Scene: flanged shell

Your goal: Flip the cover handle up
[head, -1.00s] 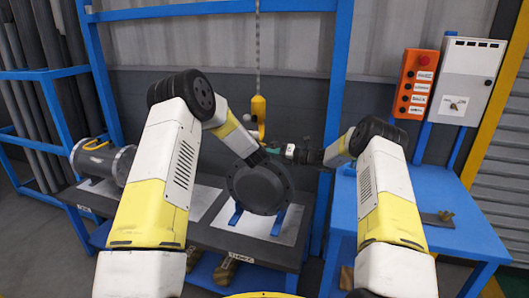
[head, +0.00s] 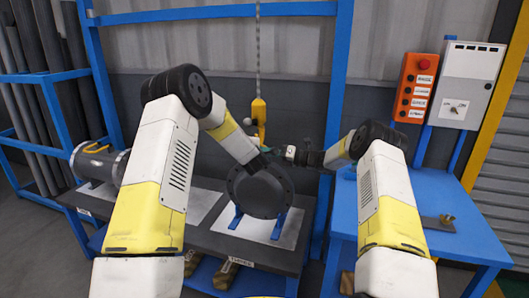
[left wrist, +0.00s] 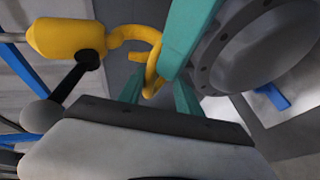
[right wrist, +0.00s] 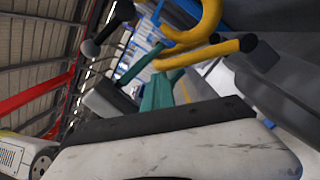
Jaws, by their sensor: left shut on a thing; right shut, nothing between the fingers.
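The dark flanged shell (head: 260,190) stands on blue supports on the workbench; its round flange also shows in the left wrist view (left wrist: 250,45). A yellow handle (right wrist: 205,52) with a dark end shows in the right wrist view, close to a yellow curved loop.
A yellow hoist block (head: 259,110) hangs on a chain just above the grippers. A grey cylinder (head: 118,167) lies at the left of the workbench. A blue table (head: 460,240) stands at the right, below a control box (head: 415,85). A blue frame post (head: 338,80) stands behind.

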